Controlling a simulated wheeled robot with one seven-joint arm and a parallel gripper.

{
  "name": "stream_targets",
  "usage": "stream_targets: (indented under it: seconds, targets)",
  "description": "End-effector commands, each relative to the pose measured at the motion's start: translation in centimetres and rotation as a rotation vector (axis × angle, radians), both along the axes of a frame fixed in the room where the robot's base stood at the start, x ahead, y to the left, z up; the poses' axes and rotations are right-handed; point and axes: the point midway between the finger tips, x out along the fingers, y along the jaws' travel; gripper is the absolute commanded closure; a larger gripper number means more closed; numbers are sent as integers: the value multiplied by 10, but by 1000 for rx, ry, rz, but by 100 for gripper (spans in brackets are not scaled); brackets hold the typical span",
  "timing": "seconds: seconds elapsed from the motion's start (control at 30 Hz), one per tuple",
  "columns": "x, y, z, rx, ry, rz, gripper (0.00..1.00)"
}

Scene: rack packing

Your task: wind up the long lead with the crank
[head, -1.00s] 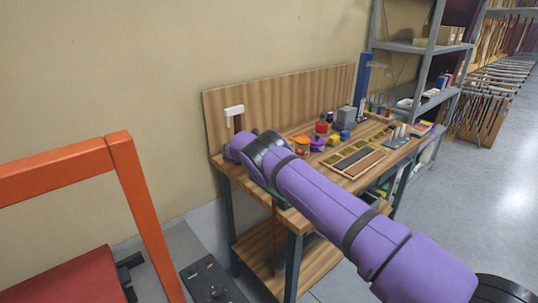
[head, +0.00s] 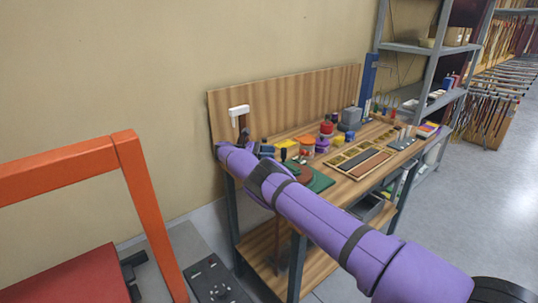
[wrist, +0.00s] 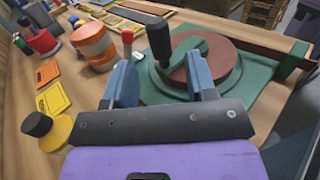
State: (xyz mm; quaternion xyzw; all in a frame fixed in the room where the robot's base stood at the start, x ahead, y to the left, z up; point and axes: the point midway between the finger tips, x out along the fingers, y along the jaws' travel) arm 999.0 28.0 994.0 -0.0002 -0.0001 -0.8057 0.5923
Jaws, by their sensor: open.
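The crank reel shows in the wrist view as a brown disc (wrist: 222,62) on a green base (wrist: 262,82), with a green crank arm (wrist: 190,52) ending in an upright black knob (wrist: 159,38). My gripper (wrist: 160,68) is open, its two blue-grey fingers apart, with the knob showing just beyond the gap; I cannot tell whether they touch it. A reddish-brown band, seemingly the lead (wrist: 258,46), runs from the disc to a green upright at the base's edge. My gripper is mostly hidden there.
An orange-and-white roll (wrist: 93,45), a red spool (wrist: 43,42), yellow cards (wrist: 54,97) and a black-topped yellow pot (wrist: 50,130) stand left of my gripper. An orange frame (head: 130,155) stands left of the bench.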

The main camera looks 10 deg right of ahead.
Motion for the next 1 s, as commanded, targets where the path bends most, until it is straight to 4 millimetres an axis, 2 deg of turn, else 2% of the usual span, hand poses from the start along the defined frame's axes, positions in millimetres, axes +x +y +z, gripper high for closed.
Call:
stream_targets:
  seconds: [0.03,0.2,0.27,0.43,0.57,0.9,1.0]
  targets:
    - [0,0,0,0,0,0,51]
    - [1,-1,5,5,-5,9,90]
    - [2,-2,11,11,-10,21,100]
    - [0,0,28,45,-18,94,100]
    - [-8,13,37,92,-18,193,100]
    - [-53,85,47,260,-3,520,100]
    - [-65,101,48,295,0,584,100]
